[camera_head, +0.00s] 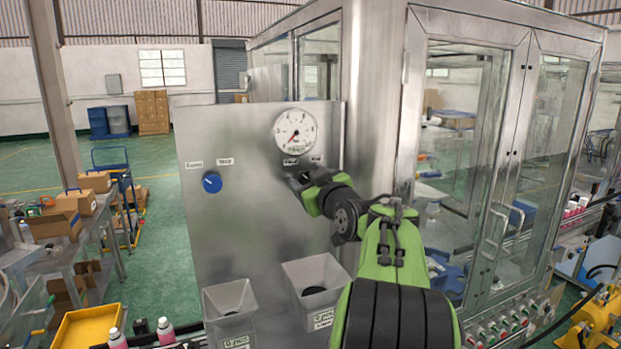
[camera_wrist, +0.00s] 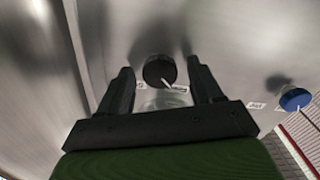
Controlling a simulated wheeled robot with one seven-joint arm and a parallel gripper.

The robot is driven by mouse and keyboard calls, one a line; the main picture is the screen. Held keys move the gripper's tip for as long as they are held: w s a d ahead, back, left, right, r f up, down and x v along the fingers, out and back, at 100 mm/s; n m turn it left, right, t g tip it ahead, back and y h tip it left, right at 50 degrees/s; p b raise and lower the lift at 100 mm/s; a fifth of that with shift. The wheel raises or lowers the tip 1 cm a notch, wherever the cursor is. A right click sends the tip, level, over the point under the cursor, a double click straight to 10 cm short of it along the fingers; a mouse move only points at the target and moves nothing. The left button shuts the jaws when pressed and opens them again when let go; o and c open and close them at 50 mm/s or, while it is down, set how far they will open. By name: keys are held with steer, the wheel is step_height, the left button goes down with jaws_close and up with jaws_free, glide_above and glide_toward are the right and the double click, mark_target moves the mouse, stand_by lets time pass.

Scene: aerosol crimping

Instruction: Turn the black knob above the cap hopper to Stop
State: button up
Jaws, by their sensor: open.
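The black knob (camera_wrist: 159,71) sits on the steel panel in the wrist view, with a white pointer mark on its face toward the lower right. My gripper (camera_wrist: 162,78) is open, with one dark finger on each side of the knob and visible gaps between. I cannot tell how far the fingertips reach over it. In the head view my gripper (camera_head: 300,180) is at the panel below the round gauge, and it hides the black knob. The cap hopper (camera_head: 318,285) is a grey bin below my arm, with dark contents.
A blue knob (camera_head: 212,182) is left on the same steel panel (camera_head: 250,220); it also shows in the wrist view (camera_wrist: 295,99). A white gauge (camera_head: 295,130) is above. A second hopper (camera_head: 230,305) stands lower left. A glass-doored cabinet (camera_head: 470,130) is right.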

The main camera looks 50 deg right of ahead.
steer(key=shift+c, duration=0.5)
steer(key=c, duration=1)
steer(key=shift+o, duration=0.2)
steer(key=shift+m, duration=0.3)
steer(key=m+b, duration=0.1)
steer(key=m, duration=0.2)
steer(key=shift+f+m, duration=0.1)
steer(key=shift+m, duration=0.2)
steer(key=m, duration=0.4)
steer(key=shift+m, duration=0.3)
steer(key=m+p, duration=0.1)
steer(key=m, duration=0.3)
steer(key=shift+m, duration=0.3)
steer(key=shift+m+p, duration=0.75)
steer(key=shift+m, duration=1.55)
